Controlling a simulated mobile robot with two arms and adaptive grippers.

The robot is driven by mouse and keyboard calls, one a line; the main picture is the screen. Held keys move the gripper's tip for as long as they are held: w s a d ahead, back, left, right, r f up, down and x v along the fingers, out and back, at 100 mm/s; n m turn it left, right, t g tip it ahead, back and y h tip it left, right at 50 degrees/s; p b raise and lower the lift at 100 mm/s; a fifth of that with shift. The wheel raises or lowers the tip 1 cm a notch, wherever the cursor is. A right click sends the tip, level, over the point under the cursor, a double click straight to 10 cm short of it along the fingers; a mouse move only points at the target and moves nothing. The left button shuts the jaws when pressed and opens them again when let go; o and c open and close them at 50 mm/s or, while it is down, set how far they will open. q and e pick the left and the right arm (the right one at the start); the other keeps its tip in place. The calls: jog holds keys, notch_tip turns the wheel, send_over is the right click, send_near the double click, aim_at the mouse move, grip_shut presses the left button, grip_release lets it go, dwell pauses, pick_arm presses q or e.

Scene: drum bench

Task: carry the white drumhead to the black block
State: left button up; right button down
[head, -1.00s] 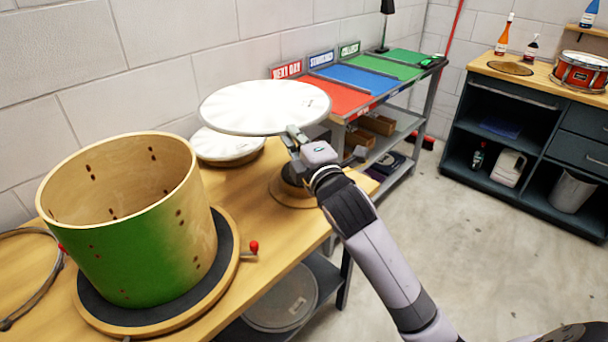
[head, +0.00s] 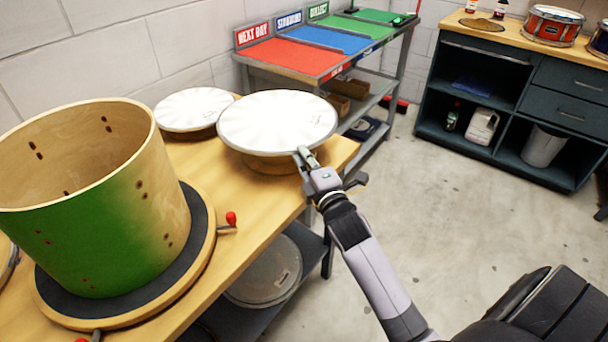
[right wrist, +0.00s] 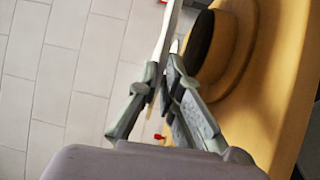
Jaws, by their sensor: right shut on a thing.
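The white drumhead (head: 278,120) is a flat white disc. My right gripper (head: 303,158) is shut on its near rim and holds it roughly level over the far end of the workbench. The right wrist view shows the drumhead edge-on (right wrist: 165,40) between the fingers (right wrist: 166,78). The black block (right wrist: 201,45) shows there as a dark round piece on a round wooden base, apart from the drumhead. In the head view the drumhead hides the block, and only part of the wooden base (head: 268,166) shows below it. My left gripper is not in view.
A green drum shell (head: 100,215) stands on a black-topped round base with red-knobbed levers at left. A second white head (head: 193,108) lies behind, near the wall. A shelf with red, blue and green mats (head: 290,57) stands beyond. The floor at right is clear.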

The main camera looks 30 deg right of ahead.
jog(key=shift+f+b, duration=0.3)
jog(key=shift+f, duration=2.3)
jog(key=shift+f, duration=0.2)
jog(key=c, duration=2.2)
grip_release()
jog(key=shift+f, duration=0.1)
jog(key=shift+c, duration=0.2)
jog(key=o, duration=0.5)
